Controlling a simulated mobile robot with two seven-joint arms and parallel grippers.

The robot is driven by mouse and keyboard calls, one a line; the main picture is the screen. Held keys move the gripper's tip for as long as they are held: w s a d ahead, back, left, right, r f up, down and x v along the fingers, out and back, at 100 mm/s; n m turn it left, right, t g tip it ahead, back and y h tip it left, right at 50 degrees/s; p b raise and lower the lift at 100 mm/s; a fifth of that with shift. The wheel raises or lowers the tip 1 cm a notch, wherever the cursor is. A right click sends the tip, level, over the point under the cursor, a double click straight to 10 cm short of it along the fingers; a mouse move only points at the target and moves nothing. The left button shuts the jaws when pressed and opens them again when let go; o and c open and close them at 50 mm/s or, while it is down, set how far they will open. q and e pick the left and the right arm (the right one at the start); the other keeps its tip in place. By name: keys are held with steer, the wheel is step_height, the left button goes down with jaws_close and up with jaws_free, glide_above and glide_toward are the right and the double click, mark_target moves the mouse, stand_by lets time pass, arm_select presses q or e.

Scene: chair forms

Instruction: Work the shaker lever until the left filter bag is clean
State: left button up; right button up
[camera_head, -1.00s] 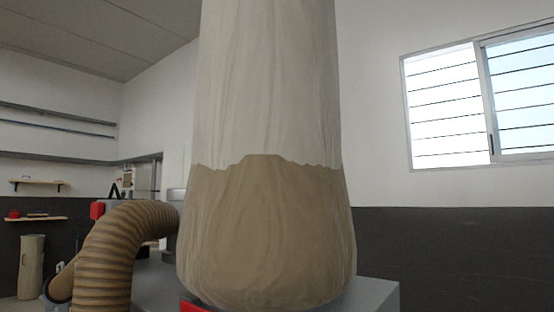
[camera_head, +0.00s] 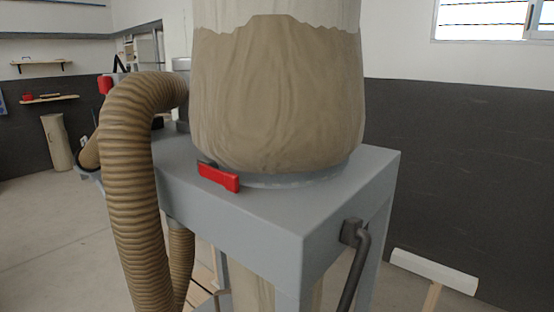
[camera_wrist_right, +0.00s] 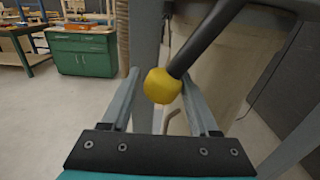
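The large filter bag (camera_head: 277,100) stands on a grey metal housing (camera_head: 270,205) in the head view. Its visible lower part is brown; a pale part shows above a ragged line at the top. The dark shaker lever (camera_head: 355,268) hangs from a pivot on the housing's right side. In the right wrist view, the lever ends in a yellow knob (camera_wrist_right: 162,86). My right gripper (camera_wrist_right: 160,75) is open, with the knob between its fingertips; a gap shows at the left finger, and contact at the right finger is unclear. My left gripper is out of view.
A red latch (camera_head: 219,177) sits at the bag's base. A ribbed brown hose (camera_head: 135,200) curves down left of the housing. A pale bar on a wooden stick (camera_head: 435,271) stands at lower right. A green cabinet (camera_wrist_right: 85,52) is farther back. Floor at left is clear.

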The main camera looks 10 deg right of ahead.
steer(key=s+a+r+p, duration=0.1)
steer(key=p, duration=0.1)
steer(key=s+a+r+p, duration=0.2)
steer(key=shift+a+r, duration=0.2)
steer(key=shift+a, duration=0.05)
stand_by(0.3)
